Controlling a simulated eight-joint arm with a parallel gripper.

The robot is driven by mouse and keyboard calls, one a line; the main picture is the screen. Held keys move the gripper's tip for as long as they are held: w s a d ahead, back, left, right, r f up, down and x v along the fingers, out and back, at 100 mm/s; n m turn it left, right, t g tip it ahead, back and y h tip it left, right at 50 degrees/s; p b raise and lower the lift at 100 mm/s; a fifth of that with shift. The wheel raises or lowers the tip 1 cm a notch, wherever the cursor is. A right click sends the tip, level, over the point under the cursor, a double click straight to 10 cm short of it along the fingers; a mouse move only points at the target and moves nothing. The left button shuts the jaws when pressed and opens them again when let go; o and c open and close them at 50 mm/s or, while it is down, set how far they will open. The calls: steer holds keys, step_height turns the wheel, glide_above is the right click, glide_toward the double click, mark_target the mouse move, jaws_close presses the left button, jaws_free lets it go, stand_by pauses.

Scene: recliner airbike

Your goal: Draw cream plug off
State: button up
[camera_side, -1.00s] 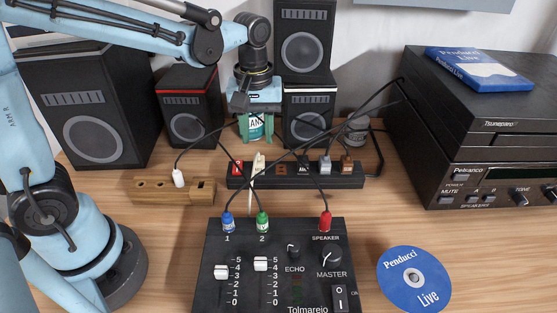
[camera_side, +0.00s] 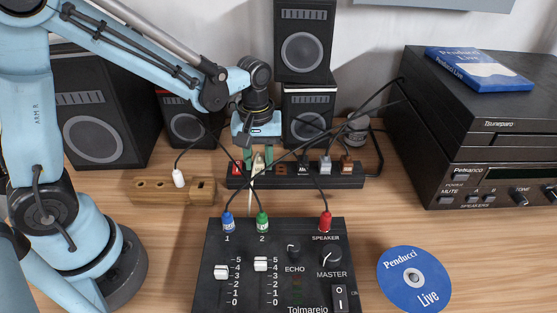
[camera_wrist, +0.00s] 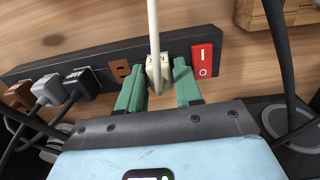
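The cream plug (camera_side: 258,161) sits in the black power strip (camera_side: 335,181), near its left end beside the red switch (camera_side: 237,168). Its cream cord runs forward toward the mixer. The plug also shows in the wrist view (camera_wrist: 157,72). My gripper (camera_wrist: 159,88), with green fingers, is down at the strip with one finger on each side of the plug. The fingers look open, with a narrow gap at the plug. In the side view my gripper (camera_side: 257,157) partly hides the plug.
Grey (camera_side: 325,165) and brown (camera_side: 346,165) plugs sit farther right on the strip. Dark cables cross above it. A wooden block (camera_side: 150,191) lies left, the black mixer (camera_side: 214,296) in front, and speakers (camera_side: 305,115) behind. A stereo (camera_side: 480,150) stands right.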

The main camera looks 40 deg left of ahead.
mark_target(259, 159)
jaws_close()
steer(key=shift+r, duration=0.75)
stand_by(0.6)
steer(key=shift+r, duration=0.9)
